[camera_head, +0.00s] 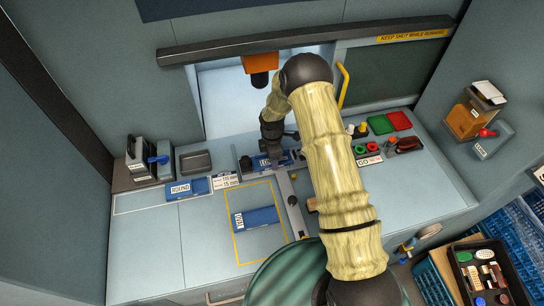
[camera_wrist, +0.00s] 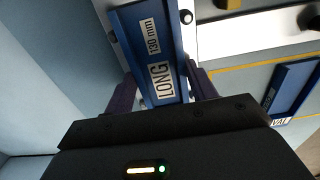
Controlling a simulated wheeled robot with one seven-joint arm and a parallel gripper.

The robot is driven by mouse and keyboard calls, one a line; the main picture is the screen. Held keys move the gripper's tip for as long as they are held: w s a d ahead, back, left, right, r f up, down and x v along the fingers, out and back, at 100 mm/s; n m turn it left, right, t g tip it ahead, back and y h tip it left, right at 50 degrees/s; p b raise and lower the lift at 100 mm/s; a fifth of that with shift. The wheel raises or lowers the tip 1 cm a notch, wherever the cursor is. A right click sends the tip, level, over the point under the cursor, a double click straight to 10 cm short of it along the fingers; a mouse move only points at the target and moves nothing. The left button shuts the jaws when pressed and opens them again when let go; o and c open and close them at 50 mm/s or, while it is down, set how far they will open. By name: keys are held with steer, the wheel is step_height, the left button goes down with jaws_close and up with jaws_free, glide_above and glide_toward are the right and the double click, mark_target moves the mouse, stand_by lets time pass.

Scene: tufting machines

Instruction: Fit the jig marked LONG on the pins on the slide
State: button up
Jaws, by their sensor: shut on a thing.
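My gripper (camera_head: 272,150) is shut on the blue jig (camera_head: 262,162) marked LONG, over the slide at the back middle of the bench. In the wrist view the LONG jig (camera_wrist: 152,45), labelled 130 mm, lies between my two dark fingers (camera_wrist: 163,92). A pale metal strip of the slide (camera_wrist: 205,45) shows beside and below it. A round dark knob or pin head (camera_wrist: 186,17) is close to the jig's right edge, and another (camera_wrist: 112,36) to its left. I cannot tell whether the jig sits on the pins or is held above them.
A blue jig (camera_head: 256,217), its label reading OVAL in the wrist view (camera_wrist: 292,88), lies inside a yellow outline. A blue ROUND jig (camera_head: 187,189) lies at left. Red and green pads (camera_head: 399,120) and small parts stand right of my arm. An orange-topped machine head (camera_head: 260,63) hangs behind.

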steer(key=o, duration=1.4)
steer(key=shift+o, duration=0.2)
steer(key=shift+r+p, duration=1.9)
steer(key=shift+r, duration=1.6)
